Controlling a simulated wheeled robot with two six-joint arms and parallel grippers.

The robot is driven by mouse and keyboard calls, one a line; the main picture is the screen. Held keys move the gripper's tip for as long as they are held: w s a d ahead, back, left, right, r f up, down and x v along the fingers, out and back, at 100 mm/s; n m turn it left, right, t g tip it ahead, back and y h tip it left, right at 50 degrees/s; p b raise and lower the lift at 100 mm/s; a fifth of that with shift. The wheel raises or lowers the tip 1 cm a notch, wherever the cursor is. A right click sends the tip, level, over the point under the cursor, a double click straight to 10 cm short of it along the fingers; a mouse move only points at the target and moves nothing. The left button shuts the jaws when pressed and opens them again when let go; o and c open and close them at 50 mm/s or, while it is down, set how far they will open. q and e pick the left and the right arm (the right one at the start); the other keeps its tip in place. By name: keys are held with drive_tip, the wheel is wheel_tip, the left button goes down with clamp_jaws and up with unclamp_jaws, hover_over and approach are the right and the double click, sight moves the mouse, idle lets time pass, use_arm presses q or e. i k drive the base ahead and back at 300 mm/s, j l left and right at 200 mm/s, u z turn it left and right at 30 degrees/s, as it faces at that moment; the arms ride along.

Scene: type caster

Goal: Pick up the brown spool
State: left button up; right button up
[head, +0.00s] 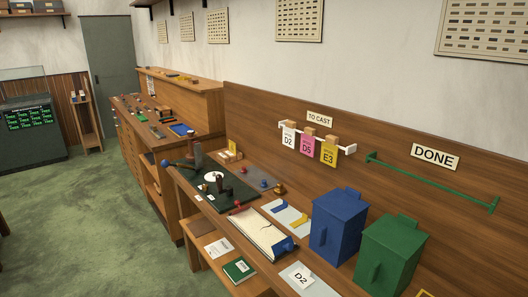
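No brown spool can be made out for certain. A small dark brown upright piece (220,184) stands on the dark mat (232,197) on the near workbench, beside a white disc (213,176). Another small brown piece (279,189) sits toward the back of the bench, near the wall panel. Both are too small to tell whether either is a spool. Neither of my grippers is in view.
A blue bin (335,228) and a green bin (388,256) stand at the bench's right end. Three order cards hang from a white rail (345,150). Green floor (120,215) is clear at left.

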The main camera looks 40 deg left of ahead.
sight(190, 136)
drive_tip(key=u, duration=1.75)
drive_tip(key=i+z, duration=0.15)
drive_tip(key=z, duration=0.25)
drive_tip(key=i+j+z, duration=0.15)
drive_tip(key=z, duration=0.3)
drive_tip(key=i+j+z, duration=0.1)
drive_tip(key=i+j, duration=0.15)
drive_tip(key=i+j+z, duration=0.25)
drive_tip(key=i+j, duration=0.2)
drive_tip(key=j, duration=0.3)
drive_tip(key=i+j+z, duration=0.15)
drive_tip(key=j, duration=0.2)
drive_tip(key=i+j+z, duration=0.1)
drive_tip(key=i+j, duration=0.15)
drive_tip(key=j, duration=0.15)
